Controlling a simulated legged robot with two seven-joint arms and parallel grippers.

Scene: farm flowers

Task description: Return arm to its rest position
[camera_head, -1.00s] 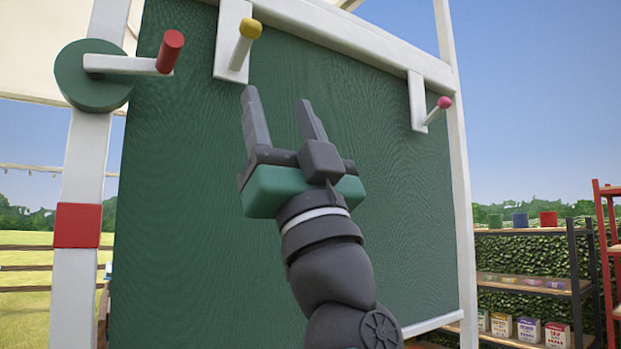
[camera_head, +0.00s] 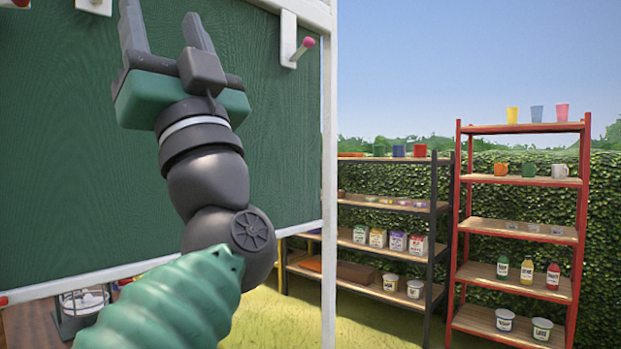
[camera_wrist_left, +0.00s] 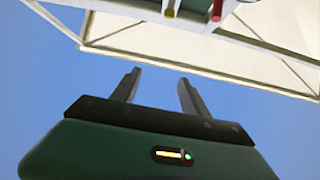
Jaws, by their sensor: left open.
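My left gripper (camera_head: 161,14) is raised in front of the green board (camera_head: 60,190) in the head view, its two fingers pointing up. It is open, with nothing between the fingers. The green sleeve of my left arm comes in from the bottom. The left wrist view also shows the gripper (camera_wrist_left: 159,76) open and empty against blue sky. My right gripper is in neither view.
A pink-tipped peg (camera_head: 308,42) is on the board's white frame (camera_head: 329,200). The wrist view shows a yellow peg (camera_wrist_left: 170,13) and a red peg (camera_wrist_left: 217,9). A dark shelf (camera_head: 433,210) and a red shelf (camera_head: 582,200) with pots and bottles stand right, before a hedge.

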